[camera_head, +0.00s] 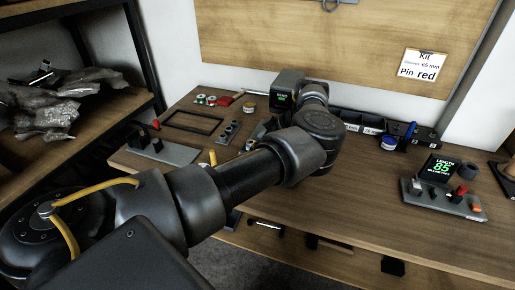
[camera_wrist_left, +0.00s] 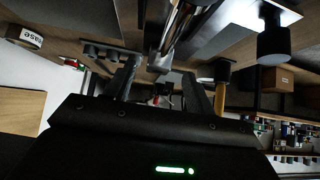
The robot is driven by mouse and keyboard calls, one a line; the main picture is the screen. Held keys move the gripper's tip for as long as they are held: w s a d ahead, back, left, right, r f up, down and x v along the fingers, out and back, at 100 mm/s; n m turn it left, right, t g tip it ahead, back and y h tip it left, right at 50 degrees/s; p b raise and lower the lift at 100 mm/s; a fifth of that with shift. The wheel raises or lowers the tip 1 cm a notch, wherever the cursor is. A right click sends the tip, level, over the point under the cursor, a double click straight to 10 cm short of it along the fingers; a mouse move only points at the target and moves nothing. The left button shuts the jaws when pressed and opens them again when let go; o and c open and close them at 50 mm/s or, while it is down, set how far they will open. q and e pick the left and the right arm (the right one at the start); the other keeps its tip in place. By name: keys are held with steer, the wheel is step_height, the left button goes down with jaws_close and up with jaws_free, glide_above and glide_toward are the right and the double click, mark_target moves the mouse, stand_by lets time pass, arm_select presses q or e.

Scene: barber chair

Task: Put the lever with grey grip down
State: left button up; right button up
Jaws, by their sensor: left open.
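My left arm reaches in from the left over the wooden workbench (camera_head: 330,190) in the head view, and its wrist hides most of my gripper there. In the left wrist view my left gripper (camera_wrist_left: 160,72) is open, its two dark fingers apart. A grey block-like end (camera_wrist_left: 160,62) of a metal part shows between or just beyond the fingertips. It may be the lever's grey grip, but I cannot tell for sure, nor whether the fingers touch it. A yellow grip (camera_wrist_left: 221,76) is beside the fingers in that view, and in the head view (camera_head: 212,157). My right gripper is not in view.
A length display reading 85 (camera_head: 438,168) stands on the bench at right. A grey plate with black posts (camera_head: 165,150) and a dark frame (camera_head: 192,127) lie at left. The front right bench has clear room.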

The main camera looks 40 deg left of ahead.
arm_select(q)
steer(key=x, duration=0.3)
steer(key=shift+a+f, duration=0.2)
steer(key=shift+f, duration=0.05)
steer(key=shift+r, duration=0.1)
jaws_close()
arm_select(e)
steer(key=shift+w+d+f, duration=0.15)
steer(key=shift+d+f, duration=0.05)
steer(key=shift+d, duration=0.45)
